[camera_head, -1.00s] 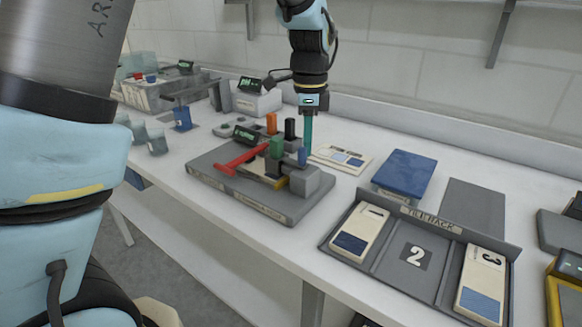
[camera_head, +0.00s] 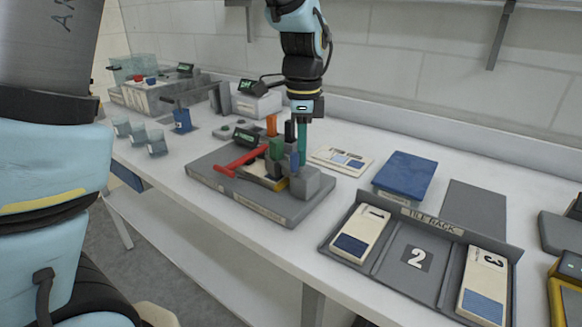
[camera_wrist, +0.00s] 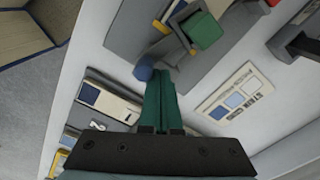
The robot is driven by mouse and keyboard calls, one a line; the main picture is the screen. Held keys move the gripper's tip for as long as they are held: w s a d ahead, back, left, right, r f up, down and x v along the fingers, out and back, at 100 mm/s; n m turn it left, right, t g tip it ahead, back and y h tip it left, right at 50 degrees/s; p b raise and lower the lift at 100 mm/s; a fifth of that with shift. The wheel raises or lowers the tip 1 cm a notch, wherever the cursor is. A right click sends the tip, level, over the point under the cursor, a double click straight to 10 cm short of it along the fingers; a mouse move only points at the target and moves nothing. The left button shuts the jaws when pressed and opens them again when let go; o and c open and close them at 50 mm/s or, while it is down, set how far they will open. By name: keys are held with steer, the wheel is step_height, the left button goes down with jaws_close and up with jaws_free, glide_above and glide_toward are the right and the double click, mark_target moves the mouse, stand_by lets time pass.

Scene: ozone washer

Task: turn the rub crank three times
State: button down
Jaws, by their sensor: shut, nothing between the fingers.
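The grey machine (camera_head: 205,176) stands on the bench. In the wrist view the fingertips (camera_wrist: 160,74) are right next to the blue handle's round top (camera_wrist: 143,70). I cannot tell whether they touch. The crank's pivot is hidden.
The tile rack (camera_head: 432,225), with tiles in its outer slots, stands right of the machine. A blue-topped box (camera_head: 405,175) and a flat card (camera_head: 341,161) lie behind it. Small cups and a blue container (camera_head: 182,120) stand at the left. The wall runs along the back.

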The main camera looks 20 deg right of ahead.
steer(key=shift+s+a, duration=0.35)
steer(key=shift+a, duration=0.35)
steer(key=shift+s+a, duration=0.15)
steer(key=shift+a, duration=1.05)
steer(key=shift+a, duration=0.1)
steer(key=shift+w+a, duration=0.2)
steer(key=shift+a, duration=0.35)
steer(key=shift+w+a, duration=0.15)
steer(key=shift+a, duration=0.4)
